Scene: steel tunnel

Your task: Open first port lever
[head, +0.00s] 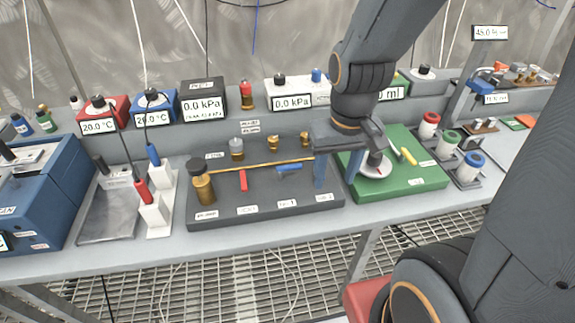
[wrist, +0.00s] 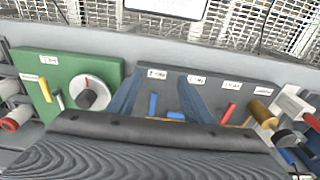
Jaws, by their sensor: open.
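A dark grey manifold board (head: 265,205) lies on the bench with a brass pipe (head: 235,168) along it. A red lever (head: 243,180) stands crosswise to the pipe, and a blue lever (head: 288,168) lies along it. My gripper (head: 320,182) is over the board's right end, right of that blue lever. In the wrist view my gripper (wrist: 160,80) is open and empty. Between its blue fingers shows a crosswise blue lever (wrist: 153,103); the lengthwise one (wrist: 175,115) is partly behind the right finger. Contact cannot be told. Front labels are too small to read surely.
A brass cylinder (head: 202,185) stands at the board's left end. A green board (head: 415,180) with a white dial (head: 376,168) adjoins on the right, close to my wrist. Gauge boxes (head: 205,100) line the raised back shelf. A probe stand (head: 158,210) is left.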

